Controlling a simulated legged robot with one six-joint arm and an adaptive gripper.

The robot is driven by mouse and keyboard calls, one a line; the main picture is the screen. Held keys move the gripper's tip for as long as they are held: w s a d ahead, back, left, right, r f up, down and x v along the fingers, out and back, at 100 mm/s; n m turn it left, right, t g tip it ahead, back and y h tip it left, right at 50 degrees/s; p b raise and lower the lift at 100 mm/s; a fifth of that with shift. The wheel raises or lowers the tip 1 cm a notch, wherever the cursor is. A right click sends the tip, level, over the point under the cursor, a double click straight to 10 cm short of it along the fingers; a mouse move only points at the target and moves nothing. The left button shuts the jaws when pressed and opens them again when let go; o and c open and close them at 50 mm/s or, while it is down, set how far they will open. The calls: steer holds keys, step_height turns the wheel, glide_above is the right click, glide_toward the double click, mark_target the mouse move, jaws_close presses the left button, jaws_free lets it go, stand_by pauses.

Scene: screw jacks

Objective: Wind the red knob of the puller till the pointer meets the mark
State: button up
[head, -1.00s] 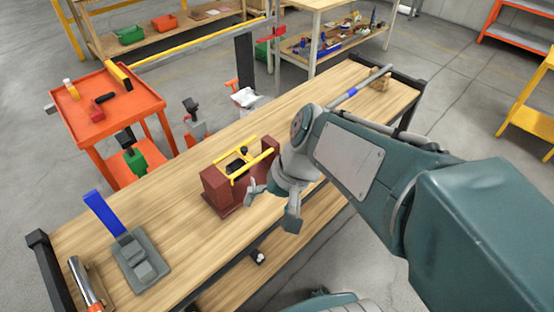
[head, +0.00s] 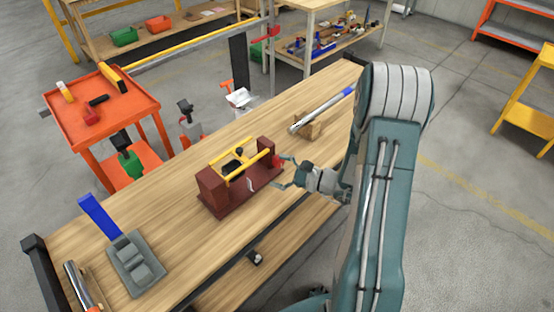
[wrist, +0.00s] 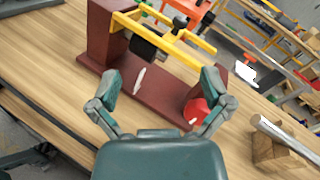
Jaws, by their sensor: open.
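The puller is a dark red frame (head: 213,192) with two yellow bars (head: 252,166) on the wooden bench; it also fills the top of the wrist view (wrist: 100,35). A black block (wrist: 146,47) sits between its bars. A small white sliver (wrist: 139,80) shows at the frame's near side; I cannot tell whether it is the pointer or the mark. The red knob (head: 277,160) is at the frame's right end. In the wrist view the knob (wrist: 194,109) lies just inside my right finger. My gripper (head: 282,173) is open beside that end, with the knob not clasped.
A grey tube with a blue end (head: 318,113) rests on a wooden block (head: 309,127) to the right. A grey device with a blue lever (head: 136,262) stands at the bench's left. An orange cart (head: 70,128) is behind. Bare bench lies between these.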

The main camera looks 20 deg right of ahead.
mark_target(281, 162)
steer(key=d+f+m+t+h, duration=0.1)
steer(key=d+f+m+h, duration=0.1)
steer(key=d+f+m+t+h, duration=0.2)
steer(key=d+f, duration=0.1)
steer(key=d+f+m+t+h, duration=0.1)
steer(key=d+f+m, duration=0.1)
steer(key=d+f, duration=0.1)
steer(key=shift+w+d+f+m+t+h, duration=0.1)
steer(key=shift+w+d+m+t+h, duration=0.1)
steer(key=shift+w+m+t+h, duration=0.15)
steer(key=x, duration=1)
steer(key=shift+w+a, duration=0.2)
steer(key=shift+w, duration=0.1)
steer(key=c, duration=1.1)
